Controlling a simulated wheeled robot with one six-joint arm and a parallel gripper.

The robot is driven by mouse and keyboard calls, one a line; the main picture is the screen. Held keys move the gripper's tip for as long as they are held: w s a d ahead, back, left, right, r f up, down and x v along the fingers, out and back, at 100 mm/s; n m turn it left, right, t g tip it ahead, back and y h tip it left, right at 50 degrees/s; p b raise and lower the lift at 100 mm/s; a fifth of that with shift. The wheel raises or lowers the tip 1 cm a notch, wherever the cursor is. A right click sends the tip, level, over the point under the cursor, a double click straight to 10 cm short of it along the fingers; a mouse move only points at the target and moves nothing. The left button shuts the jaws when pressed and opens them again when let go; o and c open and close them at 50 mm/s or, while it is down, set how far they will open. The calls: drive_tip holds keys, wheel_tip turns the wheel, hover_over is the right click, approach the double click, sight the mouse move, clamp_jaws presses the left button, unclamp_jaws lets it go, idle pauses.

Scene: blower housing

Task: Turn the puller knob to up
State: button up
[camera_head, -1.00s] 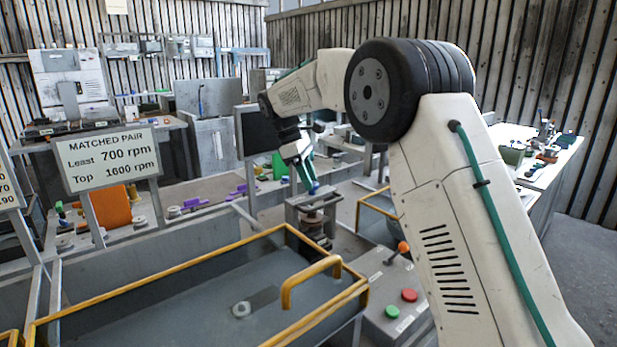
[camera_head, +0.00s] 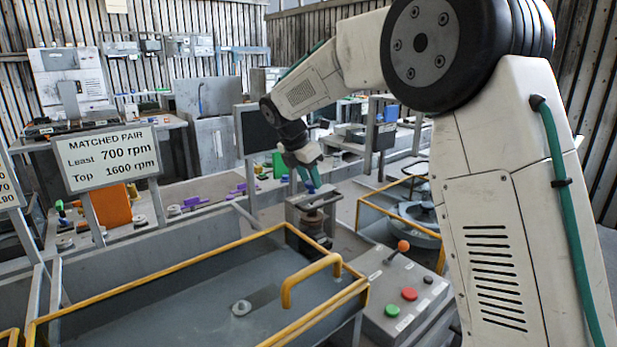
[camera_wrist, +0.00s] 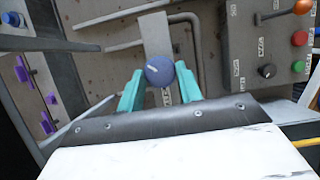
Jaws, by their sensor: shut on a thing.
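A round blue knob (camera_wrist: 158,69) with a pale pointer line shows between my teal fingers in the wrist view. It sits at the end of a grey bracket, with a small label beside it that I cannot read fully. My gripper (camera_wrist: 160,71) is shut on the knob, one finger on each side. In the head view my gripper (camera_head: 309,180) points down at the top of a grey puller stand (camera_head: 312,222), and the knob is mostly hidden by the fingers. The pointer line lies nearly level, tilted slightly, in the wrist view.
A control box (camera_head: 405,300) with red and green buttons and an orange-tipped lever stands right of the stand. A yellow-railed tank (camera_head: 130,292) lies in front. A sign (camera_head: 108,160) reads "MATCHED PAIR". Purple parts (camera_wrist: 24,70) lie left in the wrist view.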

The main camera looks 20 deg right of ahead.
drive_tip(key=n+t+y, duration=0.1)
drive_tip(key=n, duration=0.3)
drive_tip(key=shift+s+d, duration=0.1)
drive_tip(key=shift+s, duration=0.05)
drive_tip(key=shift+s+d+n+t+y, duration=0.1)
drive_tip(key=shift+n+t+y, duration=0.25)
drive_tip(key=shift+n, duration=0.75)
drive_tip(key=shift+n+t+y, duration=0.25)
drive_tip(key=shift+n+y, duration=0.1)
drive_tip(key=shift+n, duration=0.75)
drive_tip(key=o, duration=1)
drive_tip(key=shift+r, duration=0.1)
drive_tip(key=v, duration=0.7)
drive_tip(key=shift+s+r, duration=0.2)
drive_tip(key=shift+r, duration=0.05)
